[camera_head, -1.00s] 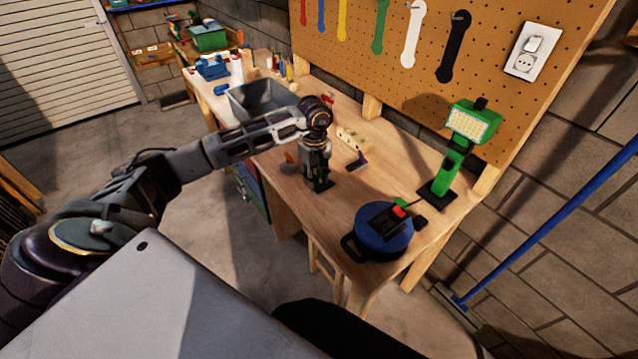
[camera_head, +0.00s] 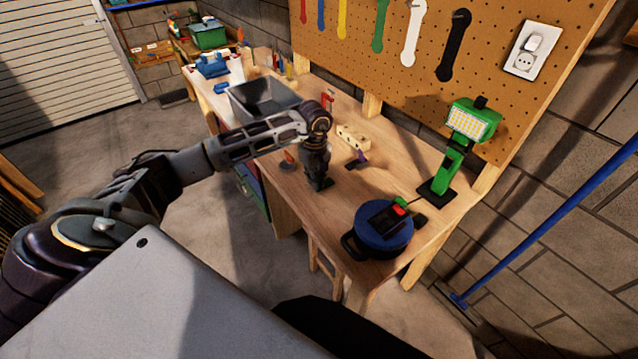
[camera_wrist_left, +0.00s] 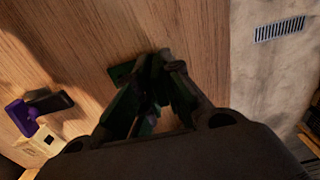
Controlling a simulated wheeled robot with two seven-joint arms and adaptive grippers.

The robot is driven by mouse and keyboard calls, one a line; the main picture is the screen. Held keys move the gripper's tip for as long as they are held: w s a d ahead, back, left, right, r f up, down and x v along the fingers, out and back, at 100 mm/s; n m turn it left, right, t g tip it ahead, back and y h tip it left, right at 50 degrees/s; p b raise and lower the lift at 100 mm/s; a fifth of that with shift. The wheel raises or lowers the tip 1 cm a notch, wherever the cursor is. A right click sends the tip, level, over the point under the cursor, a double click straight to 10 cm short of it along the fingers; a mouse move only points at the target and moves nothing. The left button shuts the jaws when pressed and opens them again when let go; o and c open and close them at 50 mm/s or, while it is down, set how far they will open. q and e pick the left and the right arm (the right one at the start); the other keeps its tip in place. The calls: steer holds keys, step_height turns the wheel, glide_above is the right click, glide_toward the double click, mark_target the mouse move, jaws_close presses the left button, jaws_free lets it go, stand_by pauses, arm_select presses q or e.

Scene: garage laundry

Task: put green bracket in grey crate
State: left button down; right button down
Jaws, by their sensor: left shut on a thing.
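The grey crate (camera_head: 272,97) stands on the workbench, behind and left of my left gripper, partly behind my arm. My left gripper (camera_head: 318,182) points down at the bench top, low over the wood. In the left wrist view its fingers (camera_wrist_left: 158,78) are closed on the dark green bracket (camera_wrist_left: 122,73). Part of the bracket sticks out beyond the fingers, and the rest is hidden by them. In the head view the bracket is a small dark shape at the fingertips. I cannot tell whether it still touches the bench. My right gripper is not in view.
A purple-and-black piece (camera_head: 358,160) and a cream power strip (camera_head: 352,137) lie right of the gripper. An orange item (camera_head: 288,159) stands left of it. A blue round container (camera_head: 386,238) and green work lamp (camera_head: 451,160) stand nearer the right end.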

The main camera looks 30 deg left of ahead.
arm_select(q)
steer(key=shift+r, duration=0.1)
stand_by(0.3)
step_height(320, 180, up, 9)
steer(key=shift+f+b, duration=0.1)
steer(key=shift+b, duration=0.65)
steer(key=shift+r, duration=0.5)
steer(key=shift+r, duration=0.2)
